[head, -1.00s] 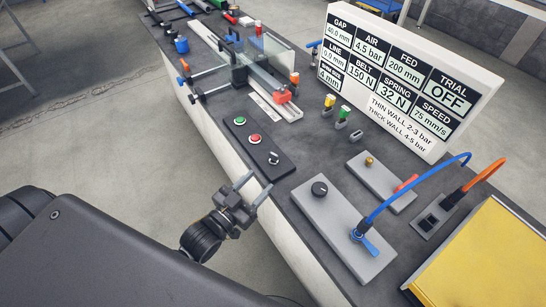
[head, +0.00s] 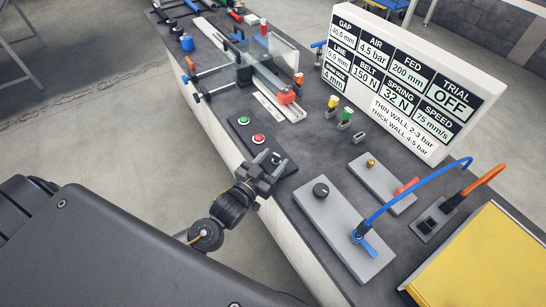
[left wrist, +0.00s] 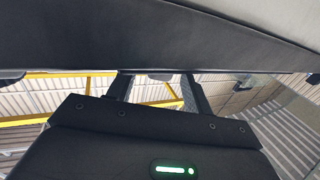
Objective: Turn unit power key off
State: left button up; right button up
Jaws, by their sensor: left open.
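The power key (head: 277,158) is a small silver switch at the near end of a black control panel (head: 243,131), past a green button and a red button. My left gripper (head: 272,162) is open with its fingers at the key. One finger appears on each side of it. I cannot tell whether they touch it. In the left wrist view, the two fingers (left wrist: 157,92) point up towards a dark surface and stand apart; the key is not clearly seen there. My right gripper is not in view.
Right of the panel is a grey plate (head: 338,238) with a black knob and blue lever. Blue and orange hoses arch beyond it. A white display board (head: 408,80) reads TRIAL OFF. A clear-guarded feed mechanism (head: 262,66) stands farther back. A yellow surface (head: 476,265) is at lower right.

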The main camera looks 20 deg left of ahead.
pick_arm(q)
jog(key=shift+w+d, duration=0.1)
jog(key=shift+w, duration=0.25)
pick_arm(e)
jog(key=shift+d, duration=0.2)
pick_arm(q)
jog(key=c, duration=1)
jog(key=m+h, duration=0.2)
jog(key=h, duration=0.1)
jog(key=shift+w+a+r+g, duration=0.1)
jog(key=shift+a+g, duration=0.15)
jog(key=shift+g, duration=0.15)
jog(key=m+g+h, duration=0.1)
jog(key=m+h, duration=0.1)
jog(key=h, duration=0.1)
jog(key=shift+a+m+g+h, duration=0.1)
jog(key=shift+m+g+h, duration=0.2)
jog(key=shift+g, duration=0.1)
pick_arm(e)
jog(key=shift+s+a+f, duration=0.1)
